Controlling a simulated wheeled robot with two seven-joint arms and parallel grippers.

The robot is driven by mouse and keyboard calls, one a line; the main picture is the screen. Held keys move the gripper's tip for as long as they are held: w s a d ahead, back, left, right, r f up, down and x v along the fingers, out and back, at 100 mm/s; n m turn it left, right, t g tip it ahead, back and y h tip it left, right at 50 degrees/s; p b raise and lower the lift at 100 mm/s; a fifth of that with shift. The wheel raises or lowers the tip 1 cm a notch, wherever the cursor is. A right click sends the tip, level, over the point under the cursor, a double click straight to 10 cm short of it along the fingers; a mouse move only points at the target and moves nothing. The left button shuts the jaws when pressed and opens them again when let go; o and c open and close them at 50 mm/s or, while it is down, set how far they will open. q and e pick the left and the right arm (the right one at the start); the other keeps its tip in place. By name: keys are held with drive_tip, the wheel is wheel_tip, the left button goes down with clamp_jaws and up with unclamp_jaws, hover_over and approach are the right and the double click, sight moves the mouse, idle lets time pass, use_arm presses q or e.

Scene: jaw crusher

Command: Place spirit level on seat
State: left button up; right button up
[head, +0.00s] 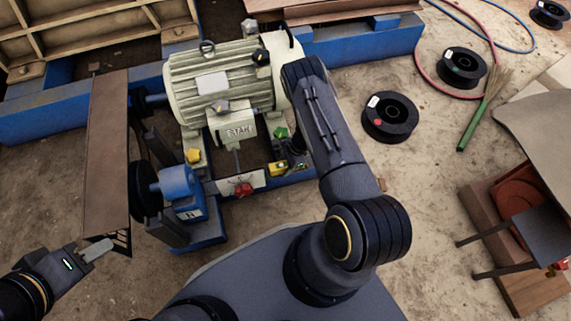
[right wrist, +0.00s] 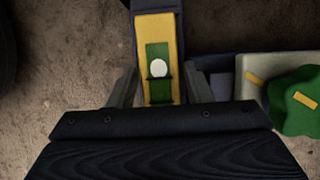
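The spirit level is a yellow bar with a green middle and a pale round spot, in the right wrist view (right wrist: 158,62). In the head view a small yellow and green piece (head: 278,168) by the motor's base looks like it. My right gripper (right wrist: 160,88) has its two fingers apart, one on each side of the level's near end, with small gaps visible. In the head view my right forearm largely hides that gripper. My left gripper (head: 97,249) is at lower left, beside a brown panel; its finger spacing is unclear. I cannot identify the seat with certainty.
A pale motor (head: 225,80) stands on a blue frame, with a red knob (head: 243,189) on a light plate. A green knob (right wrist: 300,100) lies right of the level. The brown panel (head: 106,150) stands at left. Black spools (head: 390,117) and a stool (head: 528,236) are at right.

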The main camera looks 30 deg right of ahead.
drive_tip(key=shift+o, duration=0.6)
